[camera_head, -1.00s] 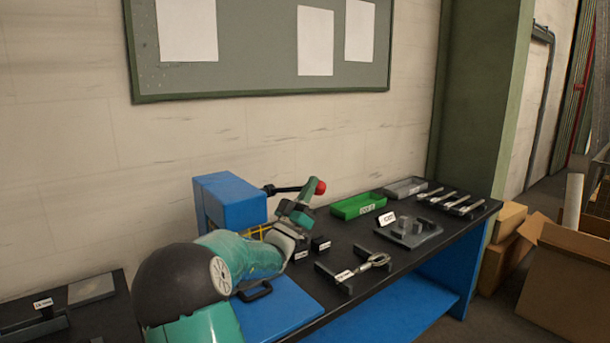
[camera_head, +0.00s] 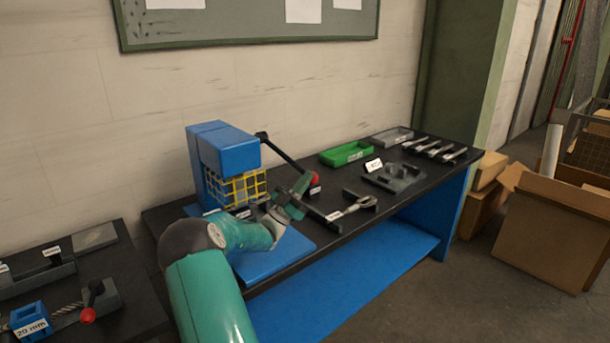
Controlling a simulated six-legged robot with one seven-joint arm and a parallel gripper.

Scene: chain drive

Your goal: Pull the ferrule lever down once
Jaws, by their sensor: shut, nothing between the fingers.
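The blue press (camera_head: 228,150) with a yellow cage (camera_head: 238,188) stands at the back left of the black bench. Its black lever (camera_head: 283,153) slopes down to the right from a pivot beside the press head. The lever ends in a red ball (camera_head: 315,177). My gripper (camera_head: 303,184) is shut and empty, just left of and close to the ball. I cannot tell whether it touches the lever. My green arm hides part of the press's blue base (camera_head: 285,250).
A fork-ended rod in a black holder (camera_head: 350,208) lies right of my gripper. Behind it are a grey fixture (camera_head: 395,178), a green tray (camera_head: 346,154) and several tools (camera_head: 440,152). Cardboard boxes (camera_head: 545,235) stand on the floor at right. Another bench (camera_head: 120,290) is at left.

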